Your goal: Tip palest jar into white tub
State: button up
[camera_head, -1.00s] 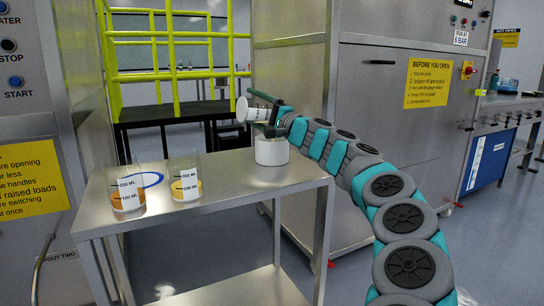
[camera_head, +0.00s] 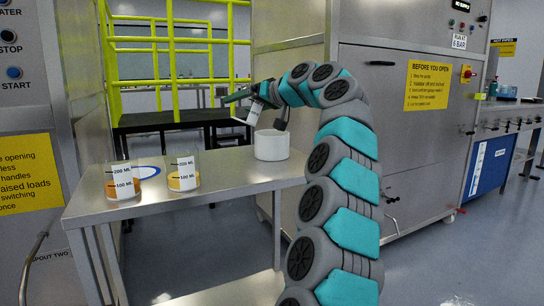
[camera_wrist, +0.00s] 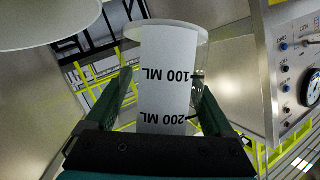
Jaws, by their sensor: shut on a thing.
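My gripper (camera_head: 262,92) is shut on a clear jar (camera_head: 253,114) with a white label, held just above and left of the white tub (camera_head: 271,146). The jar looks tilted in the head view and is partly hidden by my gripper. In the wrist view the jar (camera_wrist: 168,75) sits between both fingers, its 100 ML and 200 ML marks upside down; I make out no coloured contents in it. The tub stands upright near the table's right end; its inside is hidden. Two other jars stand upright on the left: one with orange contents (camera_head: 122,183), one with yellow (camera_head: 183,174).
The steel table (camera_head: 215,180) is bare between the yellow jar and the tub. A steel cabinet (camera_head: 400,130) rises at the right, and yellow-green railings (camera_head: 175,62) stand behind.

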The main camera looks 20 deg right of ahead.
jog(key=shift+a+f+n+g+h+b, duration=0.3)
jog(key=shift+a+f+n+h+b, duration=0.55)
jog(key=shift+n+b, duration=0.3)
jog(key=shift+a+n+h, duration=0.2)
jog(key=shift+n+h, duration=0.15)
jog(key=shift+n, duration=0.1)
jog(key=shift+s+a+r, duration=0.1)
jog(key=shift+r, duration=0.15)
notch_tip(320, 180, up, 3)
jog(key=p, duration=0.3)
